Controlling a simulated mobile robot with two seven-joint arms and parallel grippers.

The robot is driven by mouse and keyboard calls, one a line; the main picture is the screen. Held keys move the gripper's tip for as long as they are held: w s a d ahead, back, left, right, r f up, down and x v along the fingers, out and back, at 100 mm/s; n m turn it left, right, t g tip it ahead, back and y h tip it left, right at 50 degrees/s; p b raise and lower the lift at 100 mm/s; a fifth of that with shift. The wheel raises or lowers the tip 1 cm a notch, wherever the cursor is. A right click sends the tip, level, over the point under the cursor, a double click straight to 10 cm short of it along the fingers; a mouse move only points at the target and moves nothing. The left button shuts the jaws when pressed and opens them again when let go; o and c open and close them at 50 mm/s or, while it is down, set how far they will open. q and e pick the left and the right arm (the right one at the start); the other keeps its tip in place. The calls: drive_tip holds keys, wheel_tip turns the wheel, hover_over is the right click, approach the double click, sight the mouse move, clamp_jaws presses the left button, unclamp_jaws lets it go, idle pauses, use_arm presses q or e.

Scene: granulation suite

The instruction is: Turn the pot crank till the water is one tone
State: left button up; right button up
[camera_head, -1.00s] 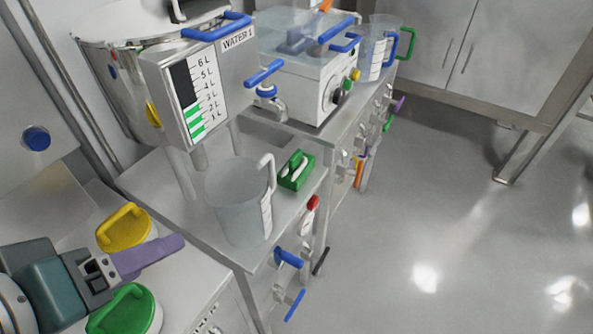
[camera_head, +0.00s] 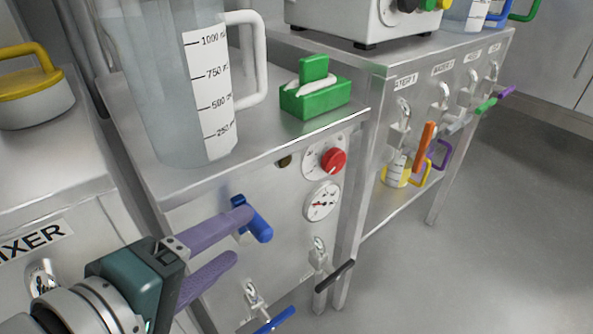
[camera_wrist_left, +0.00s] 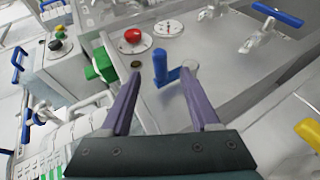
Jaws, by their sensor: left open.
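The blue crank (camera_head: 258,225) sticks out from the steel front of the bench unit, below the jug. My left gripper (camera_head: 240,238) is open, with its purple fingers pointing at the crank. In the left wrist view the blue crank (camera_wrist_left: 160,66) stands between the two fingertips (camera_wrist_left: 160,82), and I see no clear contact. One finger overlaps the crank in the head view. The inside of the pot and the water's tone are not in view now. My right gripper is not in view.
A clear measuring jug (camera_head: 170,95) stands on the bench top beside a green block-shaped tool (camera_head: 315,97). A red knob (camera_head: 333,160) and a round gauge (camera_head: 322,201) sit right of the crank. Taps with blue (camera_head: 277,320) and black (camera_head: 334,274) levers stick out lower down.

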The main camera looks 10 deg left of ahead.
sight(262, 219)
use_arm(q)
drive_tip(key=b+x, duration=0.3)
drive_tip(key=x, duration=0.5)
drive_tip(key=shift+w+a+f+b, duration=0.1)
drive_tip(key=shift+a+b, duration=0.1)
drive_tip(key=shift+b, duration=0.15)
drive_tip(key=shift+w+d+f, duration=0.15)
drive_tip(key=shift+w+d, duration=0.05)
drive_tip(key=shift+w, duration=0.45)
drive_tip(key=shift+c, duration=0.3)
clamp_jaws()
